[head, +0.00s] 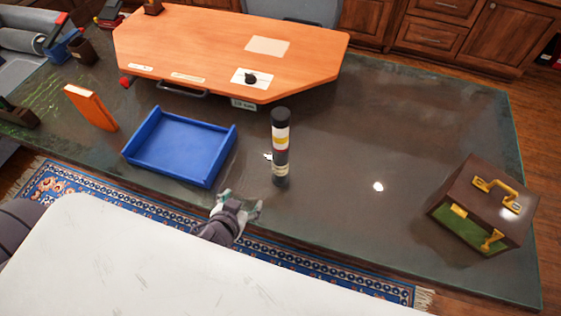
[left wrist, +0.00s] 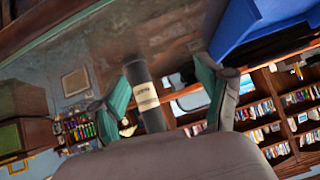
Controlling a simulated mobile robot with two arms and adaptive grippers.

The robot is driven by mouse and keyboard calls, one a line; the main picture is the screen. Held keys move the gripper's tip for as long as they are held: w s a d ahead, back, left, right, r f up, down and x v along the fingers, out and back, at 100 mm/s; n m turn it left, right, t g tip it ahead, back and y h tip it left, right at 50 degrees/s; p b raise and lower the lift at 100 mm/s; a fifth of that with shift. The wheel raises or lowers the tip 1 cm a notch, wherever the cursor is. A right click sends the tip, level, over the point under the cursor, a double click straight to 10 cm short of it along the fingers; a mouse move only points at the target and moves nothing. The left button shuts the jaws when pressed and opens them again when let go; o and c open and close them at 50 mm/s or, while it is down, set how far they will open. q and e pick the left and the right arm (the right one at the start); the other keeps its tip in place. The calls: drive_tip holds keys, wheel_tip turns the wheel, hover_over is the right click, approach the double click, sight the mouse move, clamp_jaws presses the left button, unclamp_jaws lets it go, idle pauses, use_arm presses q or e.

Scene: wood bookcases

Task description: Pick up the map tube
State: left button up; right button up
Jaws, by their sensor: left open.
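The map tube (head: 281,147) is a dark cylinder with white, yellow and red bands. It stands upright on the dark glossy table, right of the blue tray. My left gripper (head: 241,203) is at the table's near edge, in front and to the left of the tube, apart from it. In the left wrist view, the tube (left wrist: 146,95) appears between the two spread green-padded fingers of my left gripper (left wrist: 165,78), with nothing held. My right gripper is not in view.
A blue tray (head: 150,173) lies left of the tube. An orange folder-like block (head: 91,107) stands farther left. An orange desk board (head: 215,45) is behind. A brown case (head: 483,205) with gold handles sits at the right. The dark table (head: 390,140) is clear between tube and case.

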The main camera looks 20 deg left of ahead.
sight(277, 163)
use_arm(q)
drive_tip(key=w+d+r+t+h, duration=0.1)
drive_tip(key=d+r+t+h, duration=0.1)
drive_tip(key=d+r+t, duration=0.3)
drive_tip(key=shift+m+g, duration=0.3)
drive_tip(key=shift+g, duration=0.6)
drive_tip(key=x, duration=0.2)
drive_tip(key=r+p+x, duration=0.1)
drive_tip(key=x, duration=0.2)
drive_tip(key=p+x, duration=0.1)
drive_tip(key=x, duration=0.2)
drive_tip(key=shift+w+a+r, duration=0.15)
drive_tip(key=shift+w+r, duration=0.1)
drive_tip(key=shift+r, duration=0.05)
drive_tip(key=x, duration=0.1)
drive_tip(key=p+x, duration=0.1)
drive_tip(key=x, duration=0.1)
drive_tip(key=p+x, duration=0.1)
drive_tip(key=x, duration=0.1)
drive_tip(key=shift+w+r, duration=0.15)
drive_tip(key=shift+r, duration=0.15)
drive_tip(key=shift+w+f, duration=0.15)
drive_tip(key=shift+w, duration=0.05)
drive_tip(key=shift+s, duration=0.1)
drive_tip(key=shift+c, duration=0.6)
drive_tip(key=c, duration=1.2)
drive_tip(key=shift+c, duration=0.3)
